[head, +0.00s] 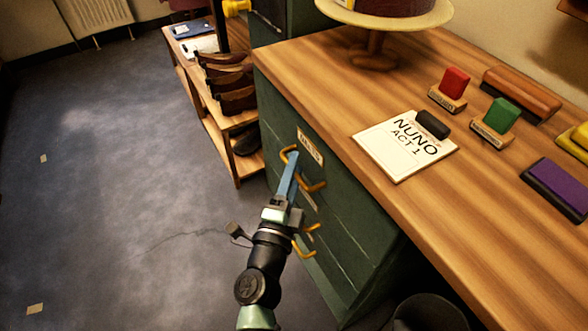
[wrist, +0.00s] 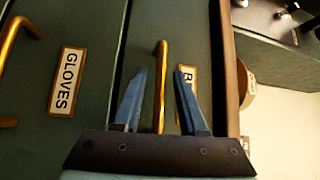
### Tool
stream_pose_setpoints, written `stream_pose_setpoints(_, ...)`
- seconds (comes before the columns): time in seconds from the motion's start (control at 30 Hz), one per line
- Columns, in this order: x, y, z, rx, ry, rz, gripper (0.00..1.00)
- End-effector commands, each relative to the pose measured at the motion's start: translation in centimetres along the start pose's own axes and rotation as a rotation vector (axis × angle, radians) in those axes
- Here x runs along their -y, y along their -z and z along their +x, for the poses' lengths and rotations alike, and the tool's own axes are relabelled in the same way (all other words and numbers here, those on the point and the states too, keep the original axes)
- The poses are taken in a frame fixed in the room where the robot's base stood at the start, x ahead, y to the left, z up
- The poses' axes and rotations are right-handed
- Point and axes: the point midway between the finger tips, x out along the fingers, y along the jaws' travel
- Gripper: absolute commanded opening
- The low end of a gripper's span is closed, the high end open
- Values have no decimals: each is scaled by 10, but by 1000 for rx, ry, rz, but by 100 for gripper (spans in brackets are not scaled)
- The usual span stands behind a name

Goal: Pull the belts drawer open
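The belts drawer (wrist: 143,22) is the top drawer of a green cabinet, and its front looks flush. Its label (wrist: 187,74) is partly covered by a finger in the wrist view, with only a "B" readable; the label (head: 311,146) is small in the head view. The drawer's brass bar handle (wrist: 162,58) runs between the two blue fingers of my gripper (wrist: 158,76). The fingers are open, with a gap on each side of the bar. In the head view my gripper (head: 290,172) is at the top drawer's handle (head: 316,187), hiding its middle.
The gloves drawer (wrist: 69,80) with its own handle (wrist: 22,36) lies below. The wooden tabletop (head: 330,85) overhangs the cabinet and holds a "NUNO ACT 1" card (head: 395,150) and stamps. A shelf with shoes (head: 228,85) stands behind. The floor (head: 110,190) at left is clear.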

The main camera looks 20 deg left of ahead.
Motion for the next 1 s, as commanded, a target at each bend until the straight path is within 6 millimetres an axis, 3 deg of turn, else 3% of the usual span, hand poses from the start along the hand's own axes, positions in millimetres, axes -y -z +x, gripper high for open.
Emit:
stream_pose_setpoints(0.03, 0, 0, 0, 0, 0, 0, 30)
stream_pose_setpoints(0.2, 0, 0, 0, 0, 0, 0, 0)
stream_pose_setpoints(1.0, 0, 0, 0, -1, 0, 0, 0)
